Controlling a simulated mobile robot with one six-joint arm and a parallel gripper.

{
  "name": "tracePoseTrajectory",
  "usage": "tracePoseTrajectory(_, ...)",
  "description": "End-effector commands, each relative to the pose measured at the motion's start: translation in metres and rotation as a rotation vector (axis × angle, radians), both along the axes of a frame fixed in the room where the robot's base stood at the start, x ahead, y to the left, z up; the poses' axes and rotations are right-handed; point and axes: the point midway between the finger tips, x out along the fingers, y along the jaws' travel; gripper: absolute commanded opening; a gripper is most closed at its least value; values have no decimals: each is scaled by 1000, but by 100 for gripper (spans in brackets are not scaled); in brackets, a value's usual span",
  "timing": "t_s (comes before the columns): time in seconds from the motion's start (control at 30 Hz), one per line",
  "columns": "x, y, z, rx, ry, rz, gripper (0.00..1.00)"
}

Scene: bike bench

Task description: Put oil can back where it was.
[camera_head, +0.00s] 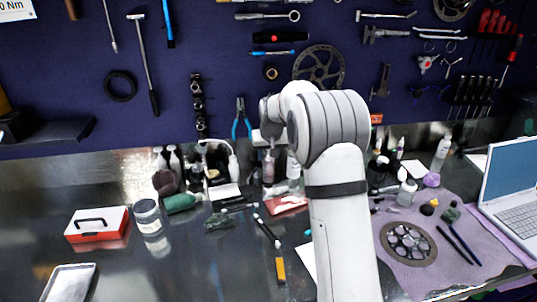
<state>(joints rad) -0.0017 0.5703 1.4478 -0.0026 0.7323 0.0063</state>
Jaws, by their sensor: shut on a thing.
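My arm reaches up from the bottom centre and bends over toward the back of the bench. My gripper (267,146) is small and partly hidden at the arm's far end, pointing down. It is shut on a small pale, pinkish bottle-like thing (268,168), which seems to be the oil can. The can is upright among the bottles at the back of the bench. I cannot tell whether its base touches the bench top.
A white bottle (293,167) stands close right of the can. A red-and-white box (97,224), grey tin (147,214), tray (69,284) and laptop (512,185) lie farther out. The front left bench is mostly clear.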

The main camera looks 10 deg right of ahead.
Motion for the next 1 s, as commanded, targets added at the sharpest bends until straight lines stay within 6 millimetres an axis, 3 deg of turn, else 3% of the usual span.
tracePoseTrajectory(0.47,4,1,-12,0,-4,1,0)
tracePoseTrajectory(0.5,4,1,-13,0,-2,1,40)
tracePoseTrajectory(0.77,4,1,-12,1,-2,1,61)
tracePoseTrajectory(1.0,4,1,-11,0,-2,2,61)
